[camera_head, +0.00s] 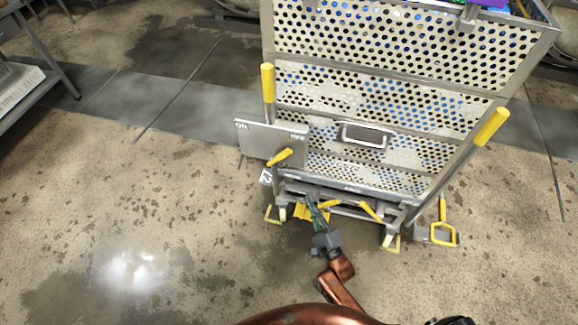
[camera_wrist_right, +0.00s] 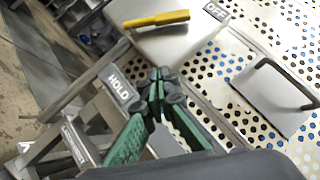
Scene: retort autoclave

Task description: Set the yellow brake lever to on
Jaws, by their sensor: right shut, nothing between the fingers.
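The yellow brake lever (camera_head: 281,157) sits on a grey plate (camera_head: 262,138) on the front of the perforated cart. The plate is marked ON at its left and OFF at its right, and the lever's raised end tilts toward the OFF side. In the right wrist view the lever (camera_wrist_right: 158,19) lies across the top, pointing toward the OFF label (camera_wrist_right: 215,12). My right gripper (camera_head: 312,203) is below the lever and plate, near the cart's lower frame, apart from the lever. Its green fingers (camera_wrist_right: 157,80) are shut and empty. My left gripper is out of view.
The perforated cart (camera_head: 400,45) has yellow upright handles (camera_head: 267,82) and a grey front handle (camera_head: 365,135). A HOLD label (camera_wrist_right: 119,88) is by the lower frame. Yellow pieces (camera_head: 370,211) stick out low down. The floor to the left is clear.

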